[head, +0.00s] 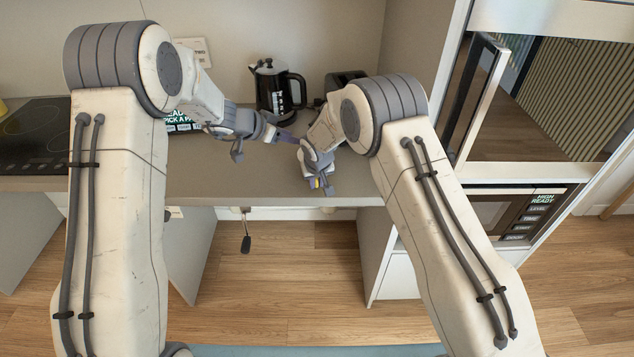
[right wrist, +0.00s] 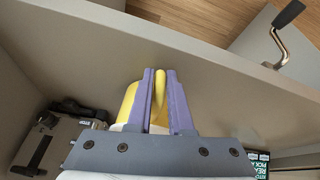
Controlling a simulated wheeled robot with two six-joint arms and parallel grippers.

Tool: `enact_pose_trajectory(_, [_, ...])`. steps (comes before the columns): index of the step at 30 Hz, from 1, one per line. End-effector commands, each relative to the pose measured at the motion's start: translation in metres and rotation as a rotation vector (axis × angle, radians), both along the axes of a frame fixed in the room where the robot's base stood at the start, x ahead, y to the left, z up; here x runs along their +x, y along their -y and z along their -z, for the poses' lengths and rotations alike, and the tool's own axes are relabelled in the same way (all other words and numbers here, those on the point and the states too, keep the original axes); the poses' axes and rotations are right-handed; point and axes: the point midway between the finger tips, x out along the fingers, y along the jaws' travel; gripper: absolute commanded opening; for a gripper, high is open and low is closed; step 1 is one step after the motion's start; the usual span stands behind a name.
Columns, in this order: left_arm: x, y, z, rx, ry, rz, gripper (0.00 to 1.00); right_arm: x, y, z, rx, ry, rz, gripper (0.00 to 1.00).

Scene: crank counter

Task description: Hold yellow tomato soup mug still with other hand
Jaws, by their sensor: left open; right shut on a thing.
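The yellow mug (right wrist: 129,102) shows in the right wrist view, partly hidden behind my fingers. My right gripper (right wrist: 160,75) is shut on its yellow handle, which stands between the two purple fingers. My left gripper (head: 289,137) is open, farther back over the counter and to the left of the right one, apart from the mug. Its fingertips are small and partly unclear.
A black kettle (head: 269,90) and a toaster (head: 345,79) stand at the back of the grey counter (head: 240,182). A dark sign (head: 182,124) is behind my left arm. A crank (head: 246,243) hangs below the counter's front edge.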

Motion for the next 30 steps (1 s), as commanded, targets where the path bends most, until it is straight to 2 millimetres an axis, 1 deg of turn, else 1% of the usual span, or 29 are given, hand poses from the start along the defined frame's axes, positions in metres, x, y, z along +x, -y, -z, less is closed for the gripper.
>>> enact_pose_trajectory(2, [0.000, 0.000, 0.000, 0.000, 0.000, 0.000, 0.50, -0.001, 0.000, 0.002, -0.001, -0.002, -0.001, 0.00])
enact_pose_trajectory(3, [0.000, 0.000, 0.000, 0.000, 0.000, 0.000, 0.50, -0.001, 0.000, 0.002, -0.001, -0.002, -0.001, 0.34])
enact_pose_trajectory(4, [0.000, 0.000, 0.000, 0.000, 0.000, 0.000, 0.50, -0.001, 0.000, 0.002, -0.001, -0.002, -0.001, 0.45])
enact_pose_trajectory(5, [0.000, 0.000, 0.000, 0.000, 0.000, 0.000, 0.50, -0.001, 0.000, 0.002, -0.001, -0.002, -0.001, 0.54])
enact_pose_trajectory(14, [0.000, 0.000, 0.000, 0.000, 0.000, 0.000, 0.50, 0.000, 0.000, 0.000, -0.001, -0.001, -0.001, 0.54])
enact_pose_trajectory(17, [0.000, 0.000, 0.000, 0.000, 0.000, 0.000, 0.50, -0.002, 0.000, -0.005, 0.000, 0.000, -0.001, 0.54])
enact_pose_trajectory(20, [0.000, 0.000, 0.000, 0.000, 0.000, 0.000, 0.50, -0.007, 0.000, -0.019, 0.000, 0.001, -0.001, 0.54])
enact_pose_trajectory(27, [0.000, 0.000, 0.000, 0.000, 0.000, 0.000, 0.50, -0.027, 0.001, -0.066, 0.001, 0.002, -0.001, 0.54])
enact_pose_trajectory(30, [0.000, 0.000, 0.000, 0.000, 0.000, 0.000, 0.50, -0.035, 0.001, -0.084, 0.001, 0.002, -0.001, 0.54])
